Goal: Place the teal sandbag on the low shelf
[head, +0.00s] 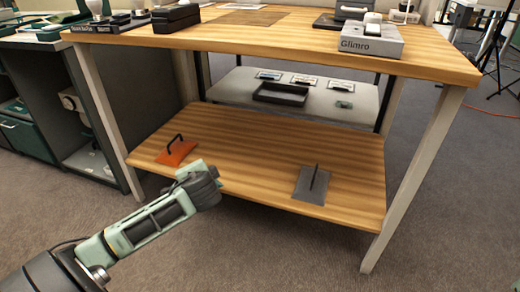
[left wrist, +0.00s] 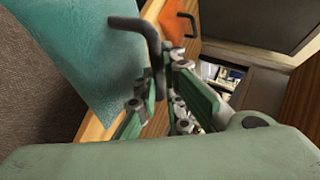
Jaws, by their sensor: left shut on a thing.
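The teal sandbag (left wrist: 75,55) is a flat teal slab with a dark bent handle (left wrist: 148,48), seen in the left wrist view. My left gripper (head: 203,184) is shut on that handle. In the head view the gripper is at the front edge of the low shelf (head: 255,165), left of its middle, and the sandbag is not clearly visible there. In the left wrist view the sandbag overlaps the shelf's wooden edge and the carpet; I cannot tell whether it touches the shelf. My right gripper is not in view.
An orange sandbag (head: 176,153) with a black handle lies on the low shelf's left part. A grey sandbag (head: 311,184) lies on its right part. The shelf between them is bare. The upper tabletop (head: 270,42) overhangs the shelf, with table legs (head: 425,165) at the corners.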

